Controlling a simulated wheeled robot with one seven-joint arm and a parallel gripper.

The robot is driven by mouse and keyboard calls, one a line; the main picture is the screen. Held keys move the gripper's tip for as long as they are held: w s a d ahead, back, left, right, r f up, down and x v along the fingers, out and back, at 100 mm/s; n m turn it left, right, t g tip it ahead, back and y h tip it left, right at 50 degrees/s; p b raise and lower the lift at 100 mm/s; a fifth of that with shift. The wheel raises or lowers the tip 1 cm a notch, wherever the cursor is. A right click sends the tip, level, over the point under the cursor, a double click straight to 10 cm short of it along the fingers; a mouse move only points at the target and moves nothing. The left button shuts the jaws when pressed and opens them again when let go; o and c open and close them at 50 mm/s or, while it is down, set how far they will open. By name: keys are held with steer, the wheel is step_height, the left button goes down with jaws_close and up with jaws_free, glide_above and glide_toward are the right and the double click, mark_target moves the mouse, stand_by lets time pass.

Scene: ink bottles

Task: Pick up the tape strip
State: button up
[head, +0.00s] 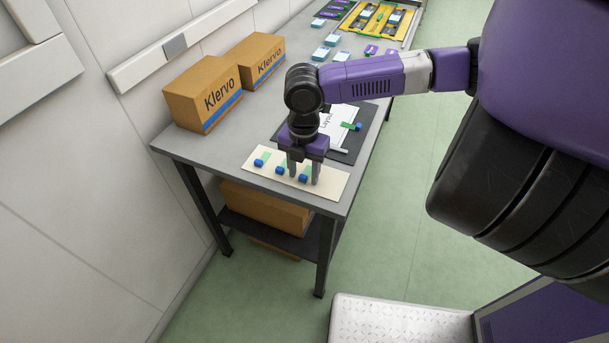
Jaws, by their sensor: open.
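The fingers and palm partly hide the green parts. I cannot tell whether the fingertips touch the board.
A dark mat (362,140) with a white printed sheet (336,127) lies behind the board. Two Klervo cartons (203,94) (261,60) stand along the wall side. Light blue boxes (321,53) and a yellow tray (352,24) are farther back. The table's near edge is close to the board.

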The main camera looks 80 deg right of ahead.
steer(key=c, duration=0.9)
steer(key=shift+r, duration=0.1)
steer(key=shift+c, duration=0.2)
